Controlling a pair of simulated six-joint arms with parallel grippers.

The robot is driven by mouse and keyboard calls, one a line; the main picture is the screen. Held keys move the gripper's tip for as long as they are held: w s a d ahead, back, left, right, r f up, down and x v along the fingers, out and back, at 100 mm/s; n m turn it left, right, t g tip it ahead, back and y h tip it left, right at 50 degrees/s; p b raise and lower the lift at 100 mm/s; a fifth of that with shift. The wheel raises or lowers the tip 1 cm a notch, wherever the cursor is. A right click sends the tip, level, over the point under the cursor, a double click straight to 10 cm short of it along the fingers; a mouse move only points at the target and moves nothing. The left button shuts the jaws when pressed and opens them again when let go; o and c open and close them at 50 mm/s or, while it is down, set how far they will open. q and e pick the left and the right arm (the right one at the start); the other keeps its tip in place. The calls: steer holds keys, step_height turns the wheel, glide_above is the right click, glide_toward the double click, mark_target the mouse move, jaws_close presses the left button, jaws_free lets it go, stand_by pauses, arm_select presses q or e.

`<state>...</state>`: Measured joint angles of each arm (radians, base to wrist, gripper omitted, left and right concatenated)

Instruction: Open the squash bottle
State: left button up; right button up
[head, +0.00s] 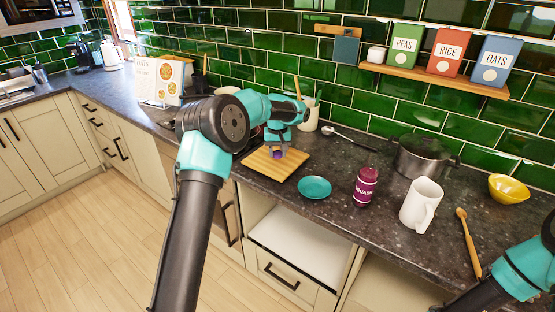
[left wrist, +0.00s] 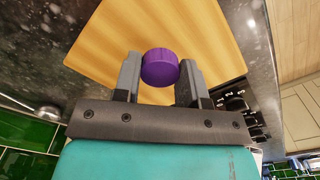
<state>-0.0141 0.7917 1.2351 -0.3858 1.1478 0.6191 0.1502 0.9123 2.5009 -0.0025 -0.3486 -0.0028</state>
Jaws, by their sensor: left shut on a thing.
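The squash bottle (head: 364,190) stands upright on the dark worktop in the head view, maroon with a white-lettered label. No purple cap shows on its top. My left gripper (head: 277,150) is away from the bottle, low over the wooden board (head: 262,168). It is shut on a purple cap (left wrist: 160,68), which sits between the two fingertips in the left wrist view. Whether the cap touches the board cannot be told. The gripper of my right arm is not in view; only parts of that arm show at the lower right.
A teal saucer (head: 315,188) lies between board and bottle. A white jug (head: 421,205), a dark pot (head: 424,158), a yellow bowl (head: 507,189) and a wooden brush (head: 469,245) are to the bottle's right. A spoon (head: 350,140) lies near the tiled wall.

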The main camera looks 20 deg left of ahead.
mark_target(278, 153)
arm_select(q)
steer(key=shift+f, duration=1.65)
steer(key=shift+f, duration=0.15)
steer(key=o, duration=1)
step_height(278, 153, up, 12)
steer(key=shift+r, duration=0.2)
